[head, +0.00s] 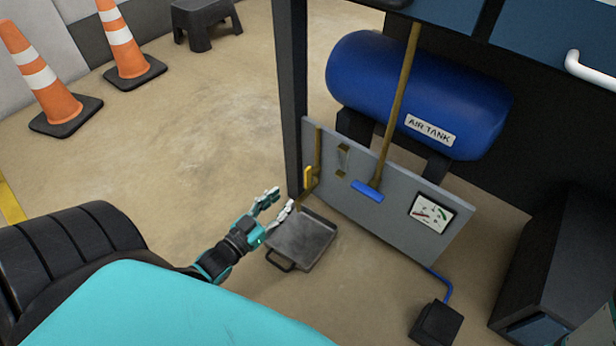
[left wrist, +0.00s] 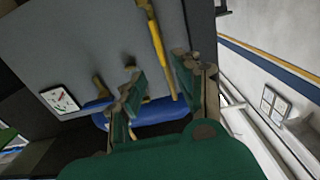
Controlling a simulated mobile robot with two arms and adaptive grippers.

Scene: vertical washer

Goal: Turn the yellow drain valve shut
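The yellow drain valve handle (head: 308,176) is a slim bar beside a brass pipe (head: 318,146) at the left end of a grey panel (head: 385,205). In the head view the handle stands roughly upright. My left gripper (head: 282,199) is open, just left of and slightly below the handle. In the left wrist view the handle (left wrist: 158,48) runs lengthwise into the gap between the open fingers (left wrist: 155,72), nearer the right one. I cannot tell whether a finger touches it. My right gripper is not in view.
A dark tray (head: 302,240) lies on the floor below the gripper. A black post (head: 291,90) stands behind the valve. A gauge (head: 432,212) sits farther right. Open floor lies left.

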